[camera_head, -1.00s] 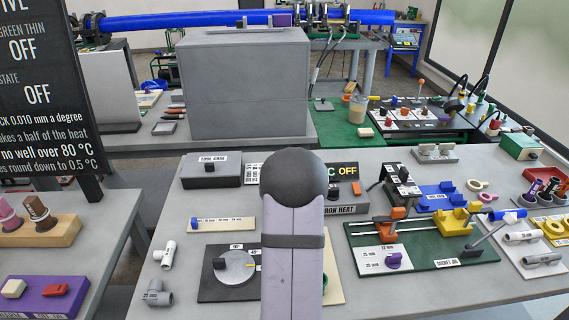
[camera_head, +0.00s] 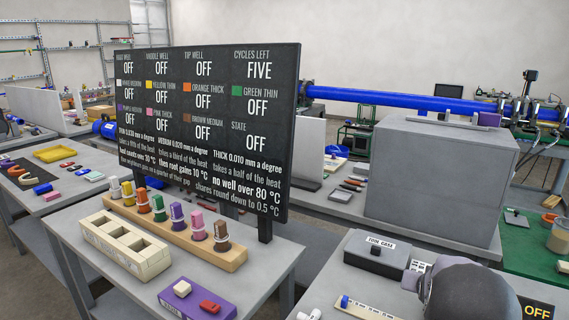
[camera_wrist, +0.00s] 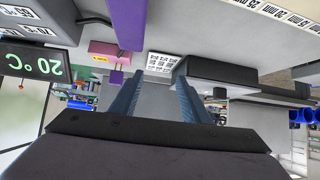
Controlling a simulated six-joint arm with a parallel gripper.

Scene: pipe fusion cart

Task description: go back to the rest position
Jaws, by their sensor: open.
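In the wrist view my gripper (camera_wrist: 158,90) is open, with its two bluish fingers apart and nothing between them. The picture there is upside down. Beyond the fingers are a white printed label (camera_wrist: 161,64) and a dark box (camera_wrist: 218,74) on the grey table. In the head view only a dark rounded part of my arm shows at the bottom right; my gripper is out of that view.
In the head view a black status board (camera_head: 205,110) stands on the left table behind a wooden rack (camera_head: 175,236) of several coloured spools. A large grey box (camera_head: 440,180) stands at the right. The tool case (camera_head: 375,257) lies near my arm. A 20 °C display (camera_wrist: 35,62) shows in the wrist view.

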